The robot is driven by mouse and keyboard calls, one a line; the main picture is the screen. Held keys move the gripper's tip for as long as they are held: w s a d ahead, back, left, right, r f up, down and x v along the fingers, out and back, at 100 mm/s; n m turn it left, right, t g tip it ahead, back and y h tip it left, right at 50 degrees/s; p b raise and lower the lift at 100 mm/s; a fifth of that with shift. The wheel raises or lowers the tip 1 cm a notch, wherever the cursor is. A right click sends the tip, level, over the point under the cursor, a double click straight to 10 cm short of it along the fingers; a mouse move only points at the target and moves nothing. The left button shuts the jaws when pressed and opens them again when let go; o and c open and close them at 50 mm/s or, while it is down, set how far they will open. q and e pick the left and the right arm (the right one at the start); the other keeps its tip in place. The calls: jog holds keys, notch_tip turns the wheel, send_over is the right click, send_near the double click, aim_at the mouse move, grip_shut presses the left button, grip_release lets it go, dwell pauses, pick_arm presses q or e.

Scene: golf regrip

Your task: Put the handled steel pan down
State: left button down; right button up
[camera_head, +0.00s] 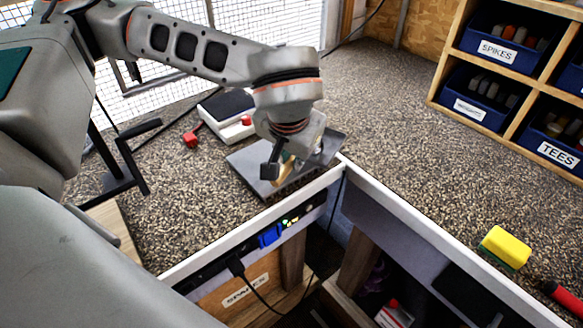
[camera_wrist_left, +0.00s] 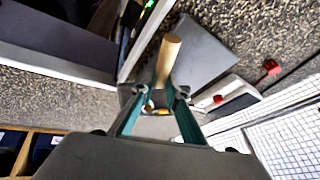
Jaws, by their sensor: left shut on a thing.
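The handled steel pan (camera_head: 246,161) shows as a flat dark grey square on the speckled worktop, close to its white front edge. Its grey surface also shows in the left wrist view (camera_wrist_left: 202,55). My left gripper (camera_head: 283,169) is over the pan and partly hides it. In the left wrist view its fingers (camera_wrist_left: 160,98) are shut on the pan's pale wooden handle (camera_wrist_left: 168,58). I cannot tell whether the pan's underside touches the worktop. My right gripper is not in view.
A white device (camera_head: 228,113) with a dark top and a red knob (camera_head: 190,139) stand behind the pan. A yellow block (camera_head: 505,248) lies at the right. Wooden shelving with blue bins (camera_head: 497,51) is at the back right. The worktop (camera_head: 390,110) right of the pan is clear.

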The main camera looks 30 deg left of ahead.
pick_arm(q)
jog(key=shift+f, duration=1.5)
jog(key=shift+f, duration=0.2)
jog(key=c, duration=2)
grip_release()
